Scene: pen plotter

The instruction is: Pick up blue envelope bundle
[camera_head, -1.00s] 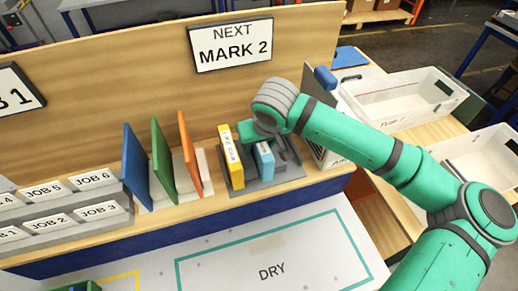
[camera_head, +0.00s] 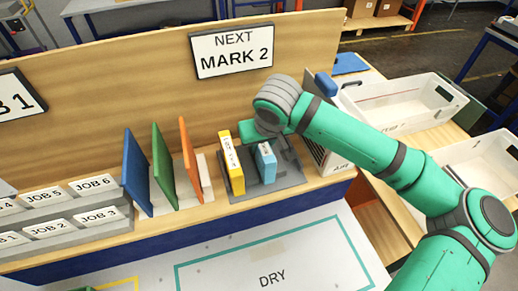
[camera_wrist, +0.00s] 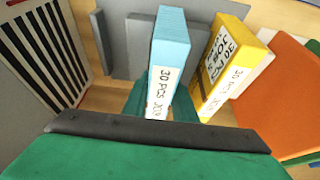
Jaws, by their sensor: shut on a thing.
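The light blue envelope bundle (camera_head: 265,163) stands upright in a grey holder (camera_head: 290,178) on the wooden shelf. It also shows in the wrist view (camera_wrist: 170,50), with a white label reading "30 PCS". My gripper (camera_wrist: 160,103) is shut on the blue bundle, its green fingers on either side of the lower labelled end. In the head view my green wrist hides most of the fingers. A yellow bundle (camera_head: 231,165) stands upright just left of the blue one; it shows on the right in the wrist view (camera_wrist: 222,60).
Blue (camera_head: 137,172), green (camera_head: 163,166) and orange (camera_head: 190,160) panels stand left of the bundles. A vented box (camera_head: 325,150) stands close on the right. White bins (camera_head: 400,98) lie further right. The white DRY area (camera_head: 270,255) in front is clear.

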